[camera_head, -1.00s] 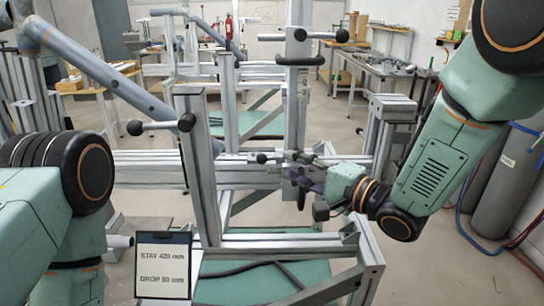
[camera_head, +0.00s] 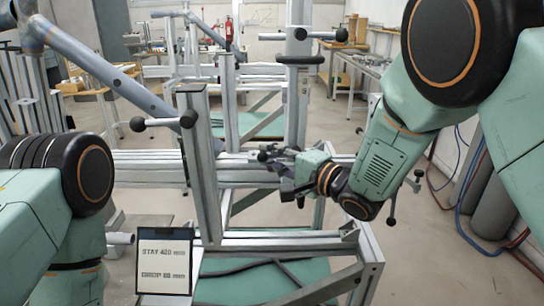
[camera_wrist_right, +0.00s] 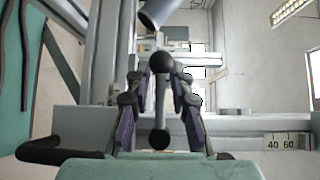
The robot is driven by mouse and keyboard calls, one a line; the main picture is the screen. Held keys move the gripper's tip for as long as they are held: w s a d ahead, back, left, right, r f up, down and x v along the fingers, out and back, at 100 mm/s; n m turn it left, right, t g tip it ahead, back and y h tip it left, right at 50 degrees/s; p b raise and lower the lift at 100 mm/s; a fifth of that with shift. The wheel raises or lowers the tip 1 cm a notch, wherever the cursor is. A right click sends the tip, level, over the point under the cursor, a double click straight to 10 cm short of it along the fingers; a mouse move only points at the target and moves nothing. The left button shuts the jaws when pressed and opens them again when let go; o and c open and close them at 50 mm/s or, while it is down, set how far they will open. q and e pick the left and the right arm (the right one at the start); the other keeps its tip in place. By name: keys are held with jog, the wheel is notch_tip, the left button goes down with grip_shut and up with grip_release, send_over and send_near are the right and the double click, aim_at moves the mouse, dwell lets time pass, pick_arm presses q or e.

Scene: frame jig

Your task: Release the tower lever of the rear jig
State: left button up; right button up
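In the head view, the tall rear tower (camera_head: 297,105) carries a T-shaped lever (camera_head: 318,35) with black ball ends near its top. My right gripper (camera_head: 272,160) is well below that lever, at the horizontal beam beside the near post. In the right wrist view, my right gripper (camera_wrist_right: 160,78) has its fingers apart. A rod with black ball ends (camera_wrist_right: 160,105) lies between them, with gaps visible on both sides. I cannot tell which jig this rod belongs to. The left gripper is out of view; only my left arm shows at lower left.
A near post (camera_head: 200,165) carries another ball-ended lever (camera_head: 160,124). A thick diagonal tube (camera_head: 110,78) crosses the left. A sign (camera_head: 164,262) reads STAY 420 mm, with a DROP line below. A ball-ended lever (camera_head: 392,206) hangs at right.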

jog(key=shift+c, duration=0.7)
grip_shut()
jog(key=shift+f, duration=0.1)
jog(key=shift+f, duration=0.15)
